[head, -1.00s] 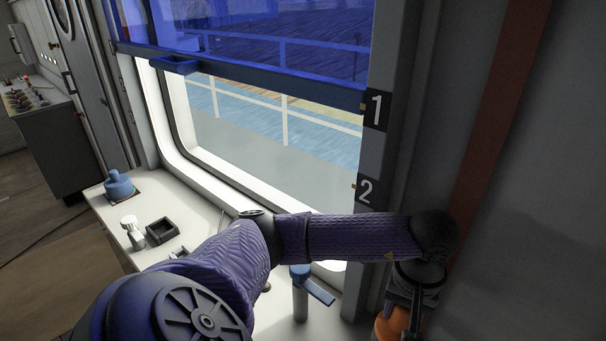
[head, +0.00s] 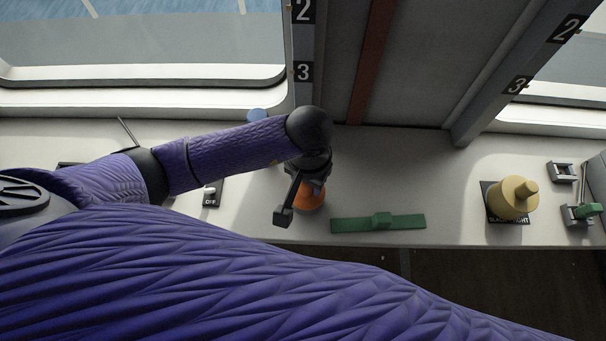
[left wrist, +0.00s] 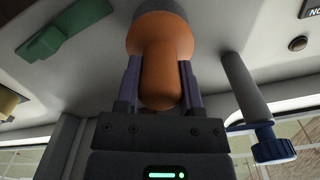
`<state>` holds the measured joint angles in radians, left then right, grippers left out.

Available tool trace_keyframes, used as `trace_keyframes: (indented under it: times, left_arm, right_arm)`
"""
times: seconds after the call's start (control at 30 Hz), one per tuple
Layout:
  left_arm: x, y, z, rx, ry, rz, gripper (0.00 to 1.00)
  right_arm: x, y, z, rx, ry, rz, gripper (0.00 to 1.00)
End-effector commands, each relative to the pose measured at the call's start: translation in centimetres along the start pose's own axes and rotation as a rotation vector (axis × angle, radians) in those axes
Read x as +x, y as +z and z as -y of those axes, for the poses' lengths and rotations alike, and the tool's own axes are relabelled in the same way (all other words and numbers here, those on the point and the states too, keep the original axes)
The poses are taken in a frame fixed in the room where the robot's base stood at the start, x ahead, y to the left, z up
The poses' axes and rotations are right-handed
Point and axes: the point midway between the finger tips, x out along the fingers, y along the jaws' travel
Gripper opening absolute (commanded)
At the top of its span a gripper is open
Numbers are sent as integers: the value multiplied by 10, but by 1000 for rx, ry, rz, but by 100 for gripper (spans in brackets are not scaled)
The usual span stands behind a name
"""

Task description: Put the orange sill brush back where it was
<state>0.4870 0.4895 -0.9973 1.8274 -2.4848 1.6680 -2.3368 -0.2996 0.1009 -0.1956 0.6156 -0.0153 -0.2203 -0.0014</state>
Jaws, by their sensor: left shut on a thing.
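The orange sill brush (head: 309,196) is in my left gripper (head: 311,182), over the pale sill (head: 455,190) near its front edge. In the left wrist view its rounded orange handle (left wrist: 162,75) sits between the two fingers (left wrist: 158,88), which are shut on it. A grey wider part of the brush shows beyond the handle at the top of that view. In the head view my gripper and wrist cover much of the brush. I cannot tell whether the brush touches the sill. My right gripper is not in view.
A green flat-based handle (head: 378,222) lies just right of the brush. A tan knob (head: 513,195) and metal brackets (head: 562,172) stand farther right. A grey post with a blue knob (left wrist: 272,146) is close by in the wrist view. Bare sill lies behind the green handle.

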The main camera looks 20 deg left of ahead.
Motion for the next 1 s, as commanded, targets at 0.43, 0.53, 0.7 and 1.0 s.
trace_keyframes:
  times: [0.43, 0.53, 0.7, 1.0]
  left_arm:
    - [19, 0, 0, 0, 0, -2, 0]
    - [18, 0, 0, -1, 0, -1, 67]
    - [17, 0, 0, -1, 0, -1, 83]
    - [-1, -2, 0, -1, 0, -6, 83]
  right_arm:
    - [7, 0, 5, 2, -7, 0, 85]
    - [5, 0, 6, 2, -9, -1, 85]
    - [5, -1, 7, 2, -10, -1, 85]
    - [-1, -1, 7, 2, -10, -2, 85]
